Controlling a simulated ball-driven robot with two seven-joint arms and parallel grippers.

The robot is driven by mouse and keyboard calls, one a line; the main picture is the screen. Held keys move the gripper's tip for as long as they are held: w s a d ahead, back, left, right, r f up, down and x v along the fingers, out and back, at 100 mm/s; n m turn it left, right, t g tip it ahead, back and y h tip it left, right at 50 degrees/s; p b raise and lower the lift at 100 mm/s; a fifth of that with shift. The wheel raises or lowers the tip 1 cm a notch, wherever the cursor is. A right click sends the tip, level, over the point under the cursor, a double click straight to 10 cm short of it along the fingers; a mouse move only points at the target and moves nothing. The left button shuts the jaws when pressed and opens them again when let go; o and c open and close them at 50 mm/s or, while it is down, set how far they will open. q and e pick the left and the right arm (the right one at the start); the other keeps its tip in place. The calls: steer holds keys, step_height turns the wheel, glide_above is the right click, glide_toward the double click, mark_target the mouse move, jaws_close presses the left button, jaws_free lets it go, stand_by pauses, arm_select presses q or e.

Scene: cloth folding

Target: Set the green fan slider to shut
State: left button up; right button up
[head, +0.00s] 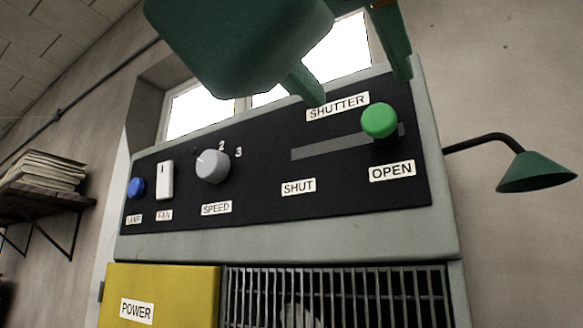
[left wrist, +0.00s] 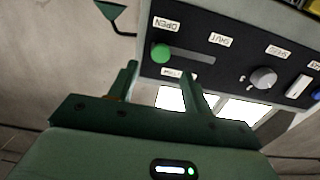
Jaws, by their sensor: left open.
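The green slider knob (head: 379,120) stands at the right end of its slot (head: 330,148), above the OPEN label (head: 392,171). The SHUT label (head: 298,187) is below the slot's left end. The left wrist view shows the panel upside down, with the green knob (left wrist: 160,53) at the OPEN end. My left gripper (head: 360,88) is open and empty, its fingers pointing toward the panel near the SHUTTER label (head: 338,107). In the left wrist view the knob appears between and beyond the fingertips (left wrist: 158,68), with no visible contact. My right gripper is not in view.
Left on the black panel are a grey SPEED dial (head: 212,167), a white FAN switch (head: 165,180) and a blue LAMP button (head: 137,188). A yellow POWER door (head: 160,292) and a grille (head: 400,296) are below. A green lamp (head: 537,172) juts out at right.

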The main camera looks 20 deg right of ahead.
mark_target(376, 115)
arm_select(q)
steer(key=p+x, duration=0.2)
steer(key=x, duration=0.3)
steer(key=shift+r, duration=0.2)
steer(key=shift+w+d+f+p, duration=0.1)
steer(key=shift+w+d+p, duration=0.25)
steer(key=shift+w+d, duration=0.3)
jaws_close()
